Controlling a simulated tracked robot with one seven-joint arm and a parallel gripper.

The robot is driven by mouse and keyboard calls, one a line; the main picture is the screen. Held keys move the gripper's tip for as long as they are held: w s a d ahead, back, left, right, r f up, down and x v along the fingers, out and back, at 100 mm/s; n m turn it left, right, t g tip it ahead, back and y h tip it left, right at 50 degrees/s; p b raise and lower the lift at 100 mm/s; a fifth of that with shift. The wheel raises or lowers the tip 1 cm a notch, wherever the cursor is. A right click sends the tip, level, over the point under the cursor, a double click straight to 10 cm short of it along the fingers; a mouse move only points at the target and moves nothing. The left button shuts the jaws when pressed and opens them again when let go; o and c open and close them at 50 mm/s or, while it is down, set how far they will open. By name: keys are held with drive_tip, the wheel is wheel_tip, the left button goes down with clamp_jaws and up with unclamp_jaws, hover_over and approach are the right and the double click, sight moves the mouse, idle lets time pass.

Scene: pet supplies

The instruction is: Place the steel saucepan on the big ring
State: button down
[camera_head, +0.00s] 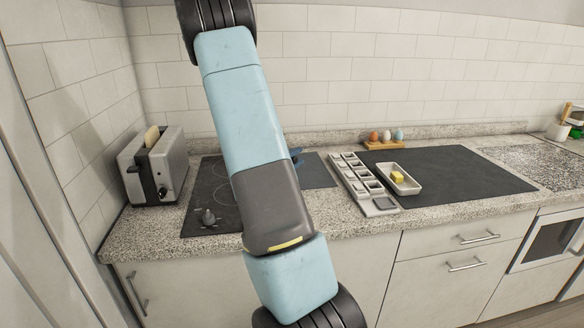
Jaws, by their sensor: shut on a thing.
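The black hob (200,186) lies in the worktop at the left, with thin ring outlines on its surface. My arm crosses in front of it and hides its middle, so I cannot tell which outline is the big ring. I see no steel saucepan in this view; it may be hidden behind my arm. My gripper's fingers are not visible. A small blue and dark piece shows just right of my arm above the hob, too covered to make out.
A toaster (153,167) with bread stands left of the hob.

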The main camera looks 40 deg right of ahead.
drive_tip(key=shift+w+d+f, duration=0.15)
drive_tip(key=shift+w+f, duration=0.55)
drive_tip(key=shift+f, duration=1.45)
drive_tip(key=c, duration=0.8)
unclamp_jaws()
